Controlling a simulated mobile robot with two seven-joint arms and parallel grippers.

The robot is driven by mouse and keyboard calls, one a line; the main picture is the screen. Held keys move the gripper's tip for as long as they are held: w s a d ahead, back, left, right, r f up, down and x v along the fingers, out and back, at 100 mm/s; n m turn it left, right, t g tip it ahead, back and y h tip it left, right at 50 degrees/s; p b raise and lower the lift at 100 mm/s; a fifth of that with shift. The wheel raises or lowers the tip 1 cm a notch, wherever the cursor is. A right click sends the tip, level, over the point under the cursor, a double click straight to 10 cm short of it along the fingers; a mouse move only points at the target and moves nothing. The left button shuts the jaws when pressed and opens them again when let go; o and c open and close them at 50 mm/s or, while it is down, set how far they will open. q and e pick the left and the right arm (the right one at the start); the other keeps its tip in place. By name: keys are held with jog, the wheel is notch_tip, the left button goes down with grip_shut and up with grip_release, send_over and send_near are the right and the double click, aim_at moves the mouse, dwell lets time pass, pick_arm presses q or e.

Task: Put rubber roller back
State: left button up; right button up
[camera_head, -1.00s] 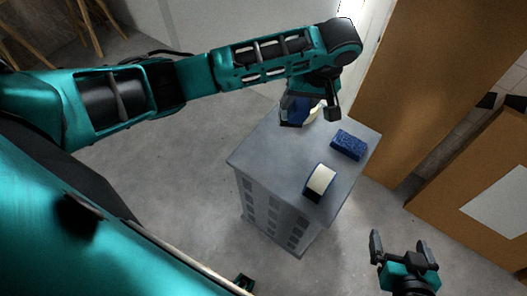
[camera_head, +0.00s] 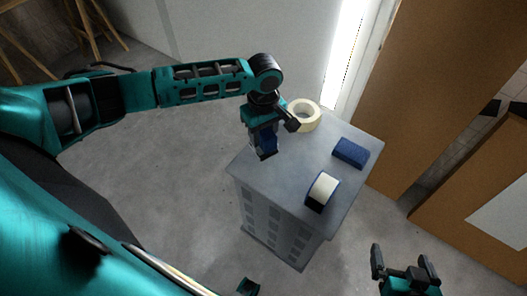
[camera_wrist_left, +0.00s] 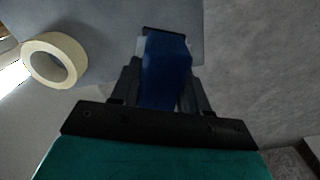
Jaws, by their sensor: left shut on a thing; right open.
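My left gripper (camera_head: 266,136) is shut on a blue block-like thing (camera_head: 267,143), which appears to be the rubber roller. It also shows in the left wrist view (camera_wrist_left: 166,72), between the fingers (camera_wrist_left: 158,92), with a dark edge and a pale part at its far end. In the head view it is over the left edge of the grey cabinet top (camera_head: 290,165); I cannot tell whether it touches. My right gripper (camera_head: 405,264) is open and empty at the lower right, apart from the cabinet.
A cream tape ring (camera_head: 316,113) lies at the back of the cabinet top, also in the left wrist view (camera_wrist_left: 80,57). A blue sponge-like block (camera_head: 350,153) lies at the right, a white-and-dark roll (camera_head: 323,189) at the front. Brown panels (camera_head: 430,80) stand to the right.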

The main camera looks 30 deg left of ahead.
aim_at(264, 150)
pick_arm(q)
notch_tip(264, 150, down, 7)
jog(key=shift+f+b, duration=0.2)
jog(key=shift+b, duration=0.6)
jog(key=o, duration=1)
